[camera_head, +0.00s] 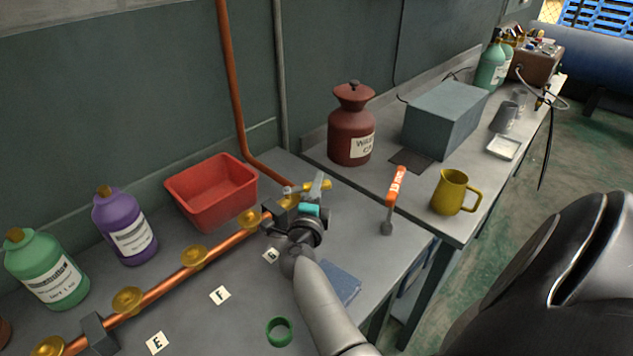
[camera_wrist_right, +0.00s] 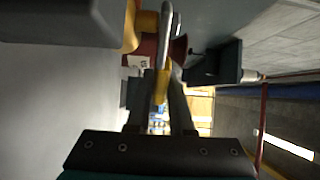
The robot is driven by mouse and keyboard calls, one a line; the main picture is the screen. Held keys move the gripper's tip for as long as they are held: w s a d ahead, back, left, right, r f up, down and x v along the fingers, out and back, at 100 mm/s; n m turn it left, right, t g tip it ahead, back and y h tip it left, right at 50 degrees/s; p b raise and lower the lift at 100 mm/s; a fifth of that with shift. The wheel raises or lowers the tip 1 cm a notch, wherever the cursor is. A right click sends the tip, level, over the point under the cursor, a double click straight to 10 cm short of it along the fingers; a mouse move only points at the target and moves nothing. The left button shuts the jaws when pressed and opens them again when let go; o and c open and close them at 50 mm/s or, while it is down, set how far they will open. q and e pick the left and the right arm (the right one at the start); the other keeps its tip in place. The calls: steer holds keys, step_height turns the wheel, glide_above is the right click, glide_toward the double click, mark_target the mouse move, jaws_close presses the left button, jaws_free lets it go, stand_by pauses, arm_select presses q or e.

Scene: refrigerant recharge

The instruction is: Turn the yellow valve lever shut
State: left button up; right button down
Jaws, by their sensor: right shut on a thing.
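The yellow valve lever (camera_head: 323,185) is at the far right end of the copper pipe on the workbench. My right gripper (camera_head: 317,188) is at it, with the fingers pointing away and covering much of the lever and its valve. In the right wrist view, the yellow lever (camera_wrist_right: 162,86) shows between the two dark fingers of my right gripper (camera_wrist_right: 161,92), which are shut on it. A grey curved metal piece (camera_wrist_right: 166,35) extends beyond it. How far the lever is turned is hard to tell. My left gripper is not in view.
A copper pipe (camera_head: 168,286) with several brass valve parts runs along the bench. A red bin (camera_head: 211,194) stands behind it. An orange-handled tool (camera_head: 396,187), blue book (camera_head: 338,283) and green ring (camera_head: 279,332) lie nearby. A yellow jug (camera_head: 451,191) stands on the right bench.

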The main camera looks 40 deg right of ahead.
steer(key=shift+s+a, duration=0.1)
steer(key=shift+s, duration=0.05)
stand_by(0.3)
steer(key=c, duration=0.8)
jaws_free()
